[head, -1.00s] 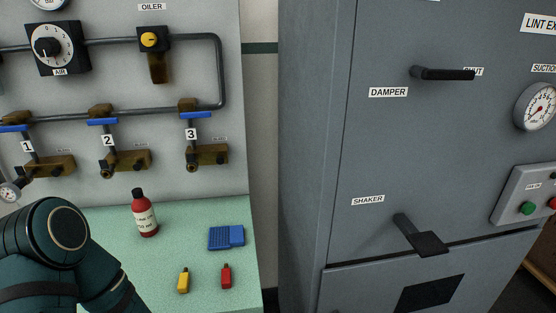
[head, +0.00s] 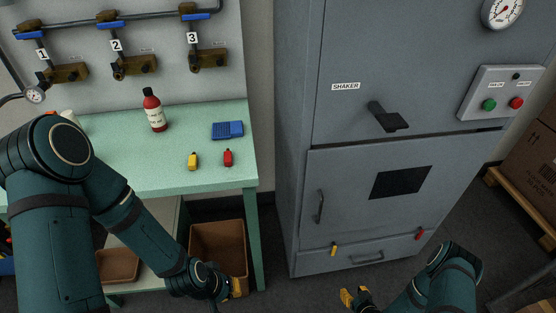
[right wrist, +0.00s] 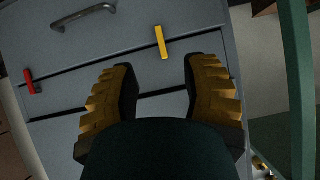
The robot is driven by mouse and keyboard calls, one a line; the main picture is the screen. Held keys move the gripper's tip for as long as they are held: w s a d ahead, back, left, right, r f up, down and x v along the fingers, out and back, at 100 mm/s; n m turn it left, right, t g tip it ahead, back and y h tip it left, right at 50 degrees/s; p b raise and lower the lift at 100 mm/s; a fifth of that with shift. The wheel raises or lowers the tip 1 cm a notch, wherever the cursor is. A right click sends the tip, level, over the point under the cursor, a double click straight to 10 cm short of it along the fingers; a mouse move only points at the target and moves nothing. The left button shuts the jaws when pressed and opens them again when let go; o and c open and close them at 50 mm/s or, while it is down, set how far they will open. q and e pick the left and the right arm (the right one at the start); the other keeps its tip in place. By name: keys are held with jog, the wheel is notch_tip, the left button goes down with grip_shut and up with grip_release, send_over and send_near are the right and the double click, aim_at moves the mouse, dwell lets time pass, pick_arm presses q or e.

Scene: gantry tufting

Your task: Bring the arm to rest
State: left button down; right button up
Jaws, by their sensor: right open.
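My right gripper (head: 355,298) is at the bottom edge of the head view, low in front of the grey cabinet (head: 350,160). In the right wrist view its two yellow ridged fingers (right wrist: 158,68) stand wide apart with nothing between them. The cabinet's lower front, with a yellow latch (right wrist: 161,42) and a red latch (right wrist: 32,82), shows beyond them, apart from the fingers. My left arm hangs past the green table's front edge. Its gripper (head: 233,288) is low beside a brown bin, partly hidden, and its jaws are unclear.
The green table (head: 190,185) carries a red bottle (head: 154,110), a blue box (head: 228,130), and small yellow (head: 193,161) and red (head: 228,158) containers. The brown bin (head: 218,240) stands below. The shaker handle (head: 388,117) juts from the cabinet. Cartons (head: 535,165) on a pallet stand right.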

jog(key=w+a+r+m+g+y, duration=0.1)
jog(key=w+a+r+g, duration=0.3)
jog(key=a+r, duration=0.7)
jog(key=s+a+r+g, duration=0.2)
jog(key=s+a+r, duration=0.2)
jog(key=r, duration=0.4)
jog(key=s+a+r+g+y, duration=0.1)
jog(key=s+a+r+g, duration=0.2)
jog(key=s+a+r, duration=0.2)
notch_tip(320, 180, up, 3)
jog(key=shift+s+a+r+m+y, duration=0.1)
jog(key=shift+s+a+m+y, duration=0.15)
jog(key=shift+s, duration=0.45)
